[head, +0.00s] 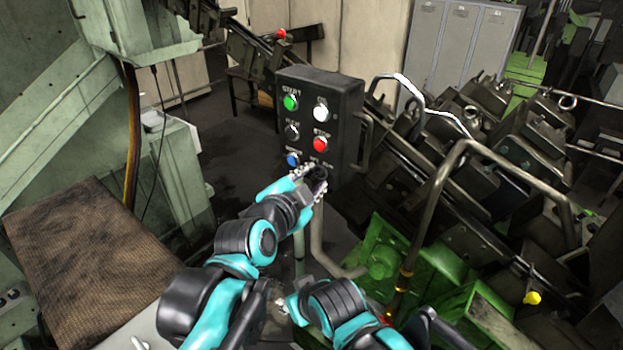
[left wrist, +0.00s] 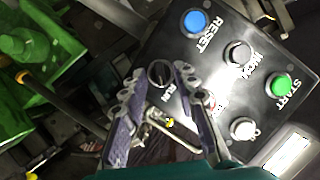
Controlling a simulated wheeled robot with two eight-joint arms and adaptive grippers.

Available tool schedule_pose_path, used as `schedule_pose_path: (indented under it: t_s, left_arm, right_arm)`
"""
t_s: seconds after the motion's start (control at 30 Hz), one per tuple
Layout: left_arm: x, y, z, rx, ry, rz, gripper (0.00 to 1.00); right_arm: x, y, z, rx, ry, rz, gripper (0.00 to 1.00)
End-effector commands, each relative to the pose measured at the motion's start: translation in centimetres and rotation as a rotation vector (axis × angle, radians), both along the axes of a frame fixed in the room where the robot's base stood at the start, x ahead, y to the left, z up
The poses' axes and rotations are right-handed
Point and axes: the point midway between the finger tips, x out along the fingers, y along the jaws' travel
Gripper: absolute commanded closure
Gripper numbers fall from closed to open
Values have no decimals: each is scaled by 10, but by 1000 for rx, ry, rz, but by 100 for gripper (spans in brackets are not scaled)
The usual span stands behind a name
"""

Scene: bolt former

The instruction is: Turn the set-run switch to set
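The set-run switch (left wrist: 160,73) is a round black knob with a pale line on it, on the dark control box (head: 345,105). The word RUN is readable beside it in the left wrist view; the SET side is not readable there. My left gripper (head: 312,178) is at the lower right corner of the box face. In the left wrist view its fingers (left wrist: 158,80) are spread, one on each side of the knob; I cannot tell whether they touch it. My right gripper (head: 290,304) is low, below the box, and its fingers are unclear.
The box also carries a green START button (head: 291,102), a white button (head: 321,110), a black button (head: 292,131), a red STOP button (head: 320,145) and a blue RESET button (head: 293,160), close to the left gripper. A bent metal rail (head: 437,190) and green machinery (head: 385,250) stand at right.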

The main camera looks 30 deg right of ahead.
Motion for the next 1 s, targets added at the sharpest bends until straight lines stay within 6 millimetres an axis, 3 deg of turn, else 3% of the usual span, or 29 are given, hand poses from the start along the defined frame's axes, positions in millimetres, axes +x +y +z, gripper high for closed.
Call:
schedule_pose_path:
  t_s: [0.03, 0.1, 0.57, 1.0]
  left_arm:
    - [0, 0, 0, 0, 0, 0, 84]
    - [0, 0, 0, 0, 0, 0, 100]
    - [0, 0, 1, -16, 39, 0, 100]
    - [4, 2, 2, -140, 337, 1, 100]
  right_arm:
    - [0, 0, 0, 0, 0, 0, 60]
    - [0, 0, 0, 0, 0, 0, 60]
    - [0, 0, 0, 0, 0, 0, 60]
    - [0, 0, -2, 0, 0, 0, 60]
